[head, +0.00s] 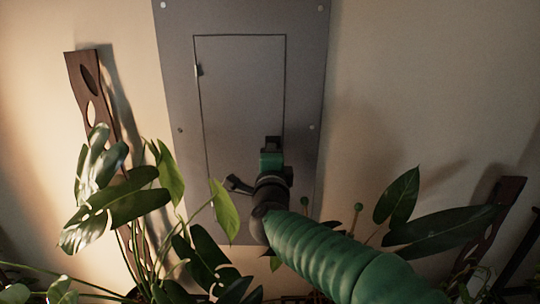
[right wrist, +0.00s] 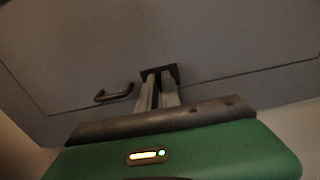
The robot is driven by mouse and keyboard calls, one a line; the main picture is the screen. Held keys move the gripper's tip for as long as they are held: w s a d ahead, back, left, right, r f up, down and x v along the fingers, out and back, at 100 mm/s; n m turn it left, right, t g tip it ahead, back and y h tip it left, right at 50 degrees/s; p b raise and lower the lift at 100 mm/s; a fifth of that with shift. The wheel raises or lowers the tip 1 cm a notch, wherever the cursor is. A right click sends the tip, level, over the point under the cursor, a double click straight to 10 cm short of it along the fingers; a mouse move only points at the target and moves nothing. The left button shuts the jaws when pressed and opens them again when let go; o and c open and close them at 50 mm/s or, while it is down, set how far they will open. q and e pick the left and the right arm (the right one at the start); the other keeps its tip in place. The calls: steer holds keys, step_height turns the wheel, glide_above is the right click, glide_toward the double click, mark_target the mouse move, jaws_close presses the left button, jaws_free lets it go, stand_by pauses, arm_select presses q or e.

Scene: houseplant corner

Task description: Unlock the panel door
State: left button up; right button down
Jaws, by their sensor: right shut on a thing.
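A grey metal panel (head: 305,60) is fixed to the wall, and its rectangular door (head: 240,90) sits flush in it, closed. A small hinge-like piece shows at the door's left edge. My right gripper (head: 272,148) reaches the lower right part of the door. In the right wrist view its two pale fingers (right wrist: 159,88) are shut on a small dark block (right wrist: 160,73) at the door's edge, probably the lock piece; the fingers hide part of it. A dark bent handle (right wrist: 114,94) stands on the door left of the fingers. My left gripper is out of view.
Leafy plants (head: 130,195) crowd the lower left, with more leaves (head: 398,197) at the lower right. A brown wooden piece with cutouts (head: 81,75) leans on the wall at left, and another (head: 505,192) at right. The wall around the panel's upper part is clear.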

steer(key=shift+f, duration=0.25)
steer(key=c, duration=1.7)
jaws_free()
steer(key=shift+c, duration=0.2)
steer(key=shift+o, duration=1)
steer(key=shift+d, duration=0.15)
steer(key=shift+r, duration=0.1)
steer(key=s+b, duration=0.2)
steer(key=s, duration=1.4)
steer(key=shift+s+b, duration=0.35)
